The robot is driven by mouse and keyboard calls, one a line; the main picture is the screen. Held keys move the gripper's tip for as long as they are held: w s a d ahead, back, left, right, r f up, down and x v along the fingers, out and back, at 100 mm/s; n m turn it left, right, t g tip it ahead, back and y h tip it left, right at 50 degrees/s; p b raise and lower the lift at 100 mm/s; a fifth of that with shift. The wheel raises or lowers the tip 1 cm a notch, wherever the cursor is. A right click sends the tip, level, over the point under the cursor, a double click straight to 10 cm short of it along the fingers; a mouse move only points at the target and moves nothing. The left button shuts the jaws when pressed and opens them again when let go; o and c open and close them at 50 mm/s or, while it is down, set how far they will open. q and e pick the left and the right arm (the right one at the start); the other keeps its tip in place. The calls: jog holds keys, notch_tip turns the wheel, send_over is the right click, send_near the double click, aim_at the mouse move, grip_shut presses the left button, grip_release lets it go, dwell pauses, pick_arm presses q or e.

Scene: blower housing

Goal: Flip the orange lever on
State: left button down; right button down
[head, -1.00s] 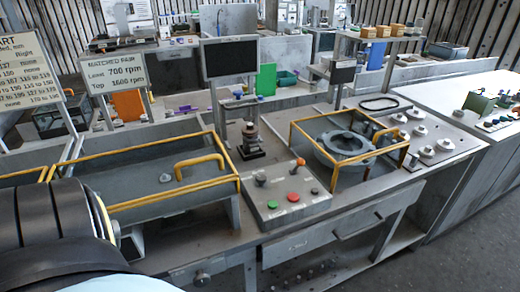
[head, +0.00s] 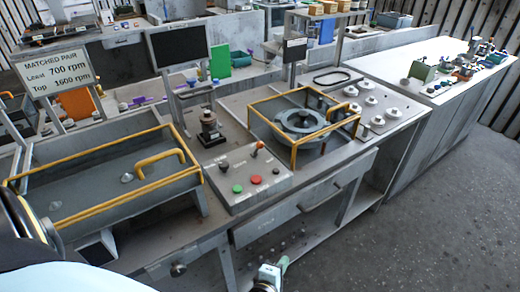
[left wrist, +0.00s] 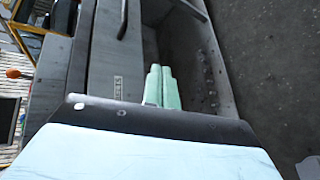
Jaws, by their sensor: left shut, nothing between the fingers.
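The orange lever (head: 258,146) is a short stick with an orange tip at the back of the grey control box. It leans a little to the right in the head view. An orange knob (left wrist: 14,74), probably its tip, shows at the left edge of the left wrist view. My left gripper (head: 283,264) is low in front of the bench, below and apart from the lever. Its pale green fingers (left wrist: 160,85) are together and empty in the left wrist view. My right gripper is in neither view.
The control box (head: 220,190) also carries a green button (head: 237,188) and a red button (head: 256,180). Yellow-railed frames stand on both sides of it, a trough (head: 90,195) left and a round housing (head: 303,122) right. A drawer handle (head: 320,196) sticks out below. Floor at right is clear.

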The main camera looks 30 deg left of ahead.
pick_arm(q)
jog(key=w+a+r+n+y+p, duration=0.1)
jog(key=a+r+n+y, duration=0.3)
jog(key=r+n, duration=0.6)
jog(key=w+a+r+n+y+p, duration=0.1)
jog(key=a+r+n+y, duration=0.3)
jog(key=r+n, duration=0.7)
jog(key=shift+w+a+r, duration=0.55)
jog(key=shift+w+a, duration=0.2)
jog(key=shift+a, duration=0.45)
jog(key=x, duration=0.4)
jog(key=r+p+x, duration=0.1)
jog(key=x, duration=0.9)
jog(key=shift+r+p, duration=0.2)
jog(key=shift+p, duration=0.1)
